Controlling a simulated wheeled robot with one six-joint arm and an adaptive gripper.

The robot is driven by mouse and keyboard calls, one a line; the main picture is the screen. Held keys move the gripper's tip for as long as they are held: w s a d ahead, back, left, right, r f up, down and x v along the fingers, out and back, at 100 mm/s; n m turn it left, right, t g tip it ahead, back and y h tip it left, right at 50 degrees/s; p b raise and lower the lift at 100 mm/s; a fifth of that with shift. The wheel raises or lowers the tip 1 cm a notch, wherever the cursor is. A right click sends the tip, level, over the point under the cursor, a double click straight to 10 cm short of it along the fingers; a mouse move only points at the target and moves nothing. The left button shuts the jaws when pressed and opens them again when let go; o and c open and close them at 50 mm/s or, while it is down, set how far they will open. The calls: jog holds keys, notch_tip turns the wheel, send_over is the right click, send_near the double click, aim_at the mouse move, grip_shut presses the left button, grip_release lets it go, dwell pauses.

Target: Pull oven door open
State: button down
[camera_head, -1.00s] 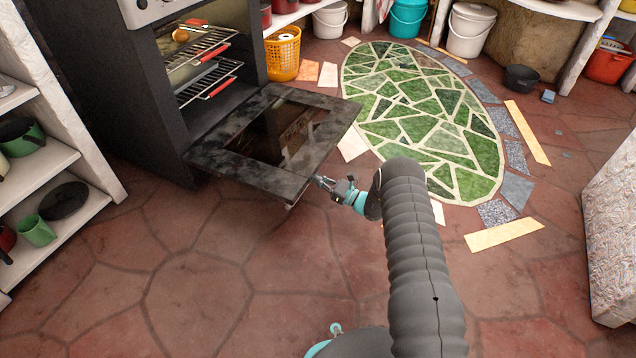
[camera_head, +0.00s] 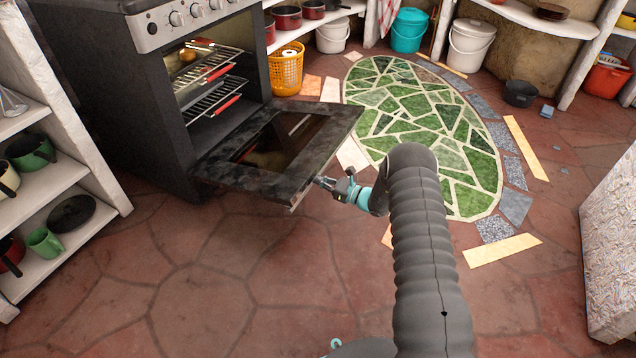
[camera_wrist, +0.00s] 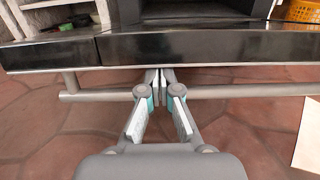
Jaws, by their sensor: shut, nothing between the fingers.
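The oven door (camera_head: 316,152) is folded down in front of the dark oven (camera_head: 150,90) and lies roughly level, with a glass pane in a dark frame. The oven cavity is exposed, with wire racks (camera_head: 215,95) inside. In the wrist view, the door's edge (camera_wrist: 200,47) crosses the picture, with a metal bar handle (camera_wrist: 235,91) below it. My gripper (camera_head: 322,182) is at the door's outer edge in the head view. In the wrist view my gripper (camera_wrist: 160,75) is shut and empty, its fingertips overlapping the handle in the picture. I cannot tell whether they touch it.
White shelves with pots (camera_head: 30,150) stand at the left. A yellow basket (camera_head: 286,70) and white buckets stand behind the door. A green mosaic (camera_head: 430,130) lies in the floor to the right. The stone floor in front is clear.

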dwell(0.3)
jog(key=s+d+f+b, duration=0.3)
jog(key=s+d+f, duration=0.1)
jog(key=d, duration=0.5)
jog(key=shift+s+d+f, duration=0.25)
jog(key=shift+s, duration=0.3)
